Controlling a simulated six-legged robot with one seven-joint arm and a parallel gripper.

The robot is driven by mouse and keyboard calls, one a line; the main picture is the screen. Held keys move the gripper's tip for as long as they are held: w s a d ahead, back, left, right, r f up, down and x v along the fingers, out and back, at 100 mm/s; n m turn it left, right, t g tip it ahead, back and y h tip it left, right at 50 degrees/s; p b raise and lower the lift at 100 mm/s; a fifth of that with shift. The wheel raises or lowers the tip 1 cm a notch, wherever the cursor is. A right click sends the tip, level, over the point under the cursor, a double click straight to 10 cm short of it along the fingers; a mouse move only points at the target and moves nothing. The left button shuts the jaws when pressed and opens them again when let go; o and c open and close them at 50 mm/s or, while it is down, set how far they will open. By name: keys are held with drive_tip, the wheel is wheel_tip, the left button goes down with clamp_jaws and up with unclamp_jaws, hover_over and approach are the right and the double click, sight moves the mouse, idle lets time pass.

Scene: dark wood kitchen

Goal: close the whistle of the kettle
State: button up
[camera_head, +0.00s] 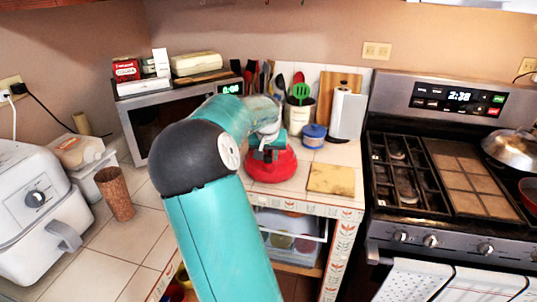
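A red kettle (272,168) stands upright on the tiled counter, behind my arm in the head camera view. My teal arm crosses the middle of the picture and reaches to the kettle's top. My gripper (265,147) is at the top of the kettle, over its upper part. The fingers are small and partly hidden, so I cannot tell if they are open or shut, or whether they touch the kettle. The whistle and spout cannot be made out.
Right of the kettle are a blue pot (314,136), a yellowish board (331,179) and a paper towel roll (347,115). A utensil crock (299,115) and a microwave (165,118) stand behind. The stove (440,170) is at right. A white air fryer (38,210) is at left.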

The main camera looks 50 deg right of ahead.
drive_tip(key=c, duration=0.5)
drive_tip(key=shift+a, duration=0.15)
drive_tip(key=shift+s+a+t+h, duration=0.15)
drive_tip(key=shift+t+h, duration=0.25)
drive_tip(key=shift+h, duration=0.2)
drive_tip(key=shift+s+a+t+h, duration=0.1)
drive_tip(key=shift+t+h, duration=0.3)
drive_tip(key=shift+h, duration=0.2)
drive_tip(key=h, duration=0.1)
drive_tip(key=t+h, duration=0.1)
drive_tip(key=h, duration=0.1)
drive_tip(key=shift+s+a+f+t, duration=0.1)
drive_tip(key=shift+s+f+t, duration=0.15)
drive_tip(key=shift+t, duration=0.15)
drive_tip(key=h, duration=0.1)
drive_tip(key=t+h, duration=0.1)
drive_tip(key=shift+a+f+t+h, duration=0.3)
drive_tip(key=shift+f+t+h, duration=0.05)
drive_tip(key=shift+t+h, duration=0.05)
drive_tip(key=shift+f+t+h, duration=0.15)
drive_tip(key=shift+t+h, duration=0.45)
drive_tip(key=shift+h, duration=0.3)
